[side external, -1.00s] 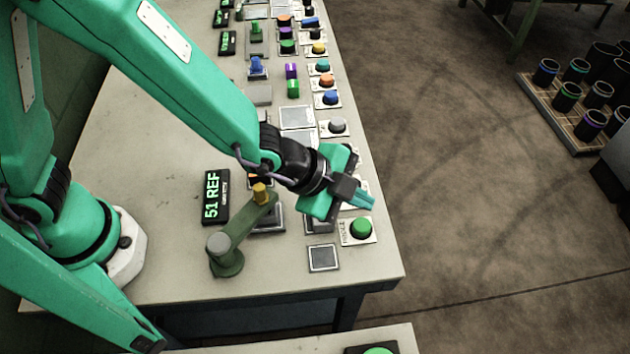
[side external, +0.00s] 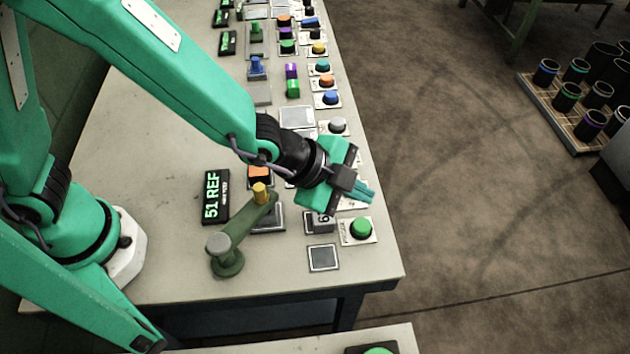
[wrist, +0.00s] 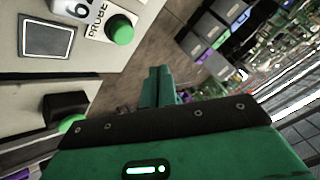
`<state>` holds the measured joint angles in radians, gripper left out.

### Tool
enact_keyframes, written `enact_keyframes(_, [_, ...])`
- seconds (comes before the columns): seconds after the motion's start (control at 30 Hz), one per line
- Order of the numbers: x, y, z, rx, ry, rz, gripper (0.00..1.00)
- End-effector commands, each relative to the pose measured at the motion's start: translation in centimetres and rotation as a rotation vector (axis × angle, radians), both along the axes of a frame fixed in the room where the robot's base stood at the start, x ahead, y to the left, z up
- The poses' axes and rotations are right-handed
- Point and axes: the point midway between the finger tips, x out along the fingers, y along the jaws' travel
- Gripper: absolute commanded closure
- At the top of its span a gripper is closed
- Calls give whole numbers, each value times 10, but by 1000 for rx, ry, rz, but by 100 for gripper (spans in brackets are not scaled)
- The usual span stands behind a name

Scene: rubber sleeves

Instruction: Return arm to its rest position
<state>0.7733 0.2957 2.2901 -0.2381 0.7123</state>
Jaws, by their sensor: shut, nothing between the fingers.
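My gripper (side external: 364,191) is green with a dark mount and hangs over the right edge area of the bench. Its fingers are closed together with nothing between them. In the wrist view my gripper (wrist: 157,82) shows its two fingers side by side, with the floor behind them. Just below it in the side view is a green button (side external: 361,228) on a white plate. The button also shows in the wrist view (wrist: 120,30), on a plate marked PROBE, to the left of the fingers.
The pale bench (side external: 140,180) holds several coloured knobs and buttons along its right side. A green crank-like fixture (side external: 228,255) with a yellow peg and a 51 REF display (side external: 216,196) stand near my arm. A tray (side external: 550,107) of dark cups stands at the far right.

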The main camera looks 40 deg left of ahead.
Motion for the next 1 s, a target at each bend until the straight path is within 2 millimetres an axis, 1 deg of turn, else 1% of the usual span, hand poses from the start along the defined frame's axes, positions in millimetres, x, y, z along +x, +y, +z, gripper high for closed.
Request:
enact_keyframes(0.17, [8,19,14,-11,24,65,100])
enact_keyframes(0.27, [13,37,27,-20,50,126,100])
enact_keyframes(0.4, [19,70,47,-36,93,233,100])
enact_keyframes(0.53, [21,102,65,-55,136,340,100])
enact_keyframes(0.77, [14,158,93,-92,208,530,100])
enact_keyframes(1.0, [-5,213,118,-137,277,730,100])
